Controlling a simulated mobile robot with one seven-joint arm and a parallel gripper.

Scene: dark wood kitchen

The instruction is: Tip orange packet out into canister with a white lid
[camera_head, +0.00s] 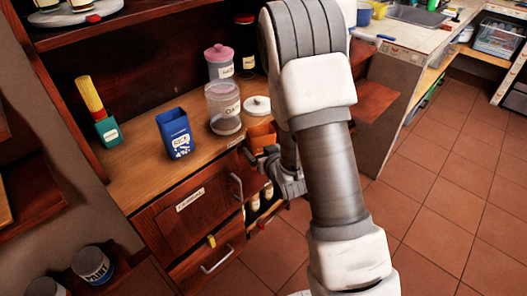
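The orange packet (261,137) is at the right front edge of the wooden counter. My gripper (269,155) is at its lower right side and appears closed on it; my arm hides part of the fingers. I cannot tell whether the packet touches the counter. A clear canister (223,109) with a label stands open on the counter, left of and behind the packet. The white lid (257,106) lies flat on the counter, right of the canister.
A pasta holder (98,112) is farther left. Drawers with handles (217,259) are below the counter. Open tiled floor is at right.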

